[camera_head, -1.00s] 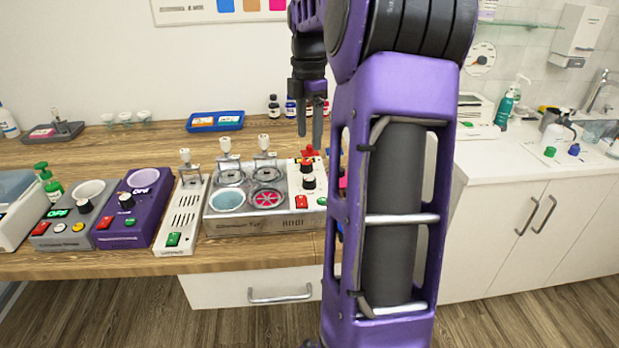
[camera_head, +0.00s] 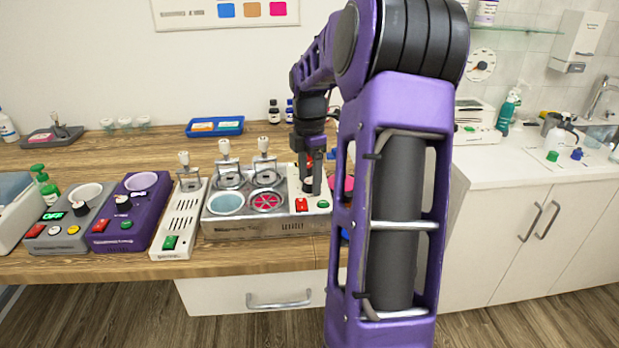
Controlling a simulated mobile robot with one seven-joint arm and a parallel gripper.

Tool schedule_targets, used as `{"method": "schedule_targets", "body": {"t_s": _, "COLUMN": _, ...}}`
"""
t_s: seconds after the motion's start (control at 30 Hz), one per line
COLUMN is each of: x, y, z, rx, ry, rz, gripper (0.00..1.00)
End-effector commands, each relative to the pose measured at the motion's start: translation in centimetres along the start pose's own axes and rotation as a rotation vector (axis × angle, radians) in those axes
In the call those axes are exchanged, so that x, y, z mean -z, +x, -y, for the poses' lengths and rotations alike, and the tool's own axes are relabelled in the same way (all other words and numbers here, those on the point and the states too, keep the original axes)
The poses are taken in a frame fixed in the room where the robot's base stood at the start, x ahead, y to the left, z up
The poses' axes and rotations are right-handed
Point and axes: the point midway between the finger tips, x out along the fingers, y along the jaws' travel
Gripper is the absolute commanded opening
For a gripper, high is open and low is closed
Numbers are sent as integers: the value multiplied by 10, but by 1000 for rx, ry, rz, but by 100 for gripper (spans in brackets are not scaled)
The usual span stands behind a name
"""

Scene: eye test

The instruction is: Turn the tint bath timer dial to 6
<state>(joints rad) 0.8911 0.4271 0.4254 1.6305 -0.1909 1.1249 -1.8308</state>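The tint bath (camera_head: 257,228) is a grey metal unit on the wooden counter, with a blue basin and a pink basin. Its pale control panel (camera_head: 313,208) on the right carries a red switch, a green button and dark knobs. My gripper (camera_head: 311,188) points down over this panel, its two dark fingers apart. The fingers are at a black dial (camera_head: 308,185), which they largely cover. I cannot tell whether they touch it. The dial's pointer and numbers are too small and hidden to read.
Left of the bath stand a white slotted unit (camera_head: 181,222), a purple unit (camera_head: 130,222) with a dial and a grey unit (camera_head: 68,222) with a dial and lit display. A blue tray (camera_head: 215,128) and small bottles (camera_head: 274,110) stand behind. Levered presses (camera_head: 228,172) rise behind the basins.

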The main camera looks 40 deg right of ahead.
Motion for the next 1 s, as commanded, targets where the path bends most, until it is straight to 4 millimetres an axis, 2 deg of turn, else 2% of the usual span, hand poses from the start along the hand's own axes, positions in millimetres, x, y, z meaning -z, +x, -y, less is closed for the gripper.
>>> {"method": "schedule_targets", "body": {"t_s": 0.03, "x": 0, "y": 0, "z": 0, "rx": 0, "ry": 0, "rz": 0, "gripper": 59}}
{"method": "schedule_targets", "body": {"t_s": 0.37, "x": 0, "y": 0, "z": 0, "rx": 0, "ry": 0, "rz": 0, "gripper": 0}}
{"method": "schedule_targets", "body": {"t_s": 0.77, "x": 0, "y": -2, "z": 0, "rx": 1, "ry": 42, "rz": 0, "gripper": 0}}
{"method": "schedule_targets", "body": {"t_s": 1.0, "x": 1, "y": -3, "z": 0, "rx": 2, "ry": 183, "rz": 0, "gripper": 0}}
